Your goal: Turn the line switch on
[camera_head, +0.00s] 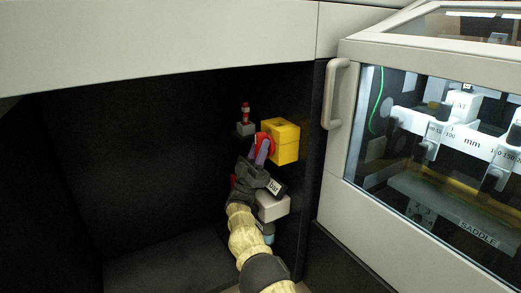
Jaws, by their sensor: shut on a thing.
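The line switch is a red rotary handle (267,140) on the front of a yellow box (285,142), fixed to the dark right wall of the recess. My gripper (261,151) is at the red handle, with its purple-grey fingers shut on it. The fingers and the dark gripper body hide part of the handle, so its exact angle is hard to tell. My arm reaches up to it from the bottom of the picture.
A small red-topped fitting (245,118) sits left of the yellow box. A grey unit (272,207) marked "bar" is below, close beside my wrist. A glazed machine cover (440,140) with a handle (335,94) stands at right. The recess's left side is empty.

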